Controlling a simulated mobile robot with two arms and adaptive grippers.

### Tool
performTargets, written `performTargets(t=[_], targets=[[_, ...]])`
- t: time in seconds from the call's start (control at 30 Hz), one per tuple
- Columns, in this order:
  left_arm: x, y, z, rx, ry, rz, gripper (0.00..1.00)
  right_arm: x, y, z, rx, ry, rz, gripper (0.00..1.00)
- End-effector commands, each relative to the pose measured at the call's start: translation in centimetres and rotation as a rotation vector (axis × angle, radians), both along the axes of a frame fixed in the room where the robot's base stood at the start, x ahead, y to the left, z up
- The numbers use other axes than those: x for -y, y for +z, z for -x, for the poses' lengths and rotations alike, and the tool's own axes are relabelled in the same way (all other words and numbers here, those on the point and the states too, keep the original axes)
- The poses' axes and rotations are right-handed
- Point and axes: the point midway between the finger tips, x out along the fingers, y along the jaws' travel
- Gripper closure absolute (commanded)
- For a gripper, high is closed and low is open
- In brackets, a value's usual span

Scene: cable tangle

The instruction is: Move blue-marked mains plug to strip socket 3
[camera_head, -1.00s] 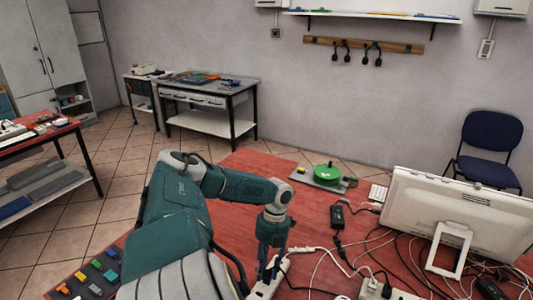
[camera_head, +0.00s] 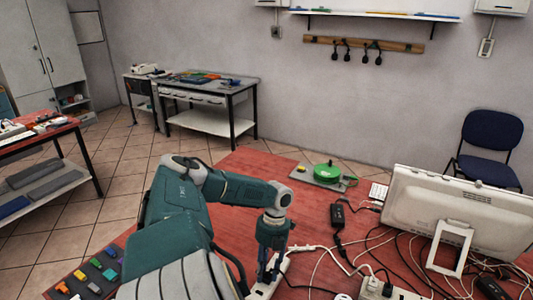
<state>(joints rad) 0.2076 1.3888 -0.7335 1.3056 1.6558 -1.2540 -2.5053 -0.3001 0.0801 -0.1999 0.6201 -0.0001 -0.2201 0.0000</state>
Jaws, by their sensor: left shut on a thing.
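My left gripper (camera_head: 271,272) points down at the front of the red table (camera_head: 240,240), over a white socket strip (camera_head: 262,291). It is shut on what looks like a dark plug at the strip. The fingers hide most of it, and no blue mark shows. I cannot tell whether the plug is seated or which socket it is over. A second white socket piece (camera_head: 400,294) stands to the right, with plugs (camera_head: 373,284) on it. My right gripper is not in view.
Black and white cables (camera_head: 330,262) lie tangled right of the gripper. A black adapter (camera_head: 338,215), a green round object (camera_head: 327,172) on a grey base and a white monitor (camera_head: 455,215) stand behind. Small coloured blocks (camera_head: 95,270) lie at the left.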

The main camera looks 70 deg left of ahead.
Motion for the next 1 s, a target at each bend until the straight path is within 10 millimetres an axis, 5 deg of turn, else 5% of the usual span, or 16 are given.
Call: performTargets(t=[0.23, 0.27, 0.37, 0.73, 1.0], targets=[[0.0, -0.4, 0.0, -0.001, 0.000, 0.000, 1.00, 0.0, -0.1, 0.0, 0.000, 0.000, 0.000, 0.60], [0.0, -0.4, 0.1, -0.001, 0.000, 0.000, 0.63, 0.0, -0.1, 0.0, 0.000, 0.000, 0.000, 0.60], [0.0, -0.4, 0.1, -0.001, -0.001, 0.000, 0.47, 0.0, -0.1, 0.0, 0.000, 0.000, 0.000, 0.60], [-0.1, 0.3, -0.1, 0.001, -0.001, -0.001, 0.47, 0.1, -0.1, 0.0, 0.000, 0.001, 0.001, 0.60], [-1.0, 5.1, -1.2, 0.003, -0.001, -0.001, 0.47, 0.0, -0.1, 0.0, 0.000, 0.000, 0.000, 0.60]])
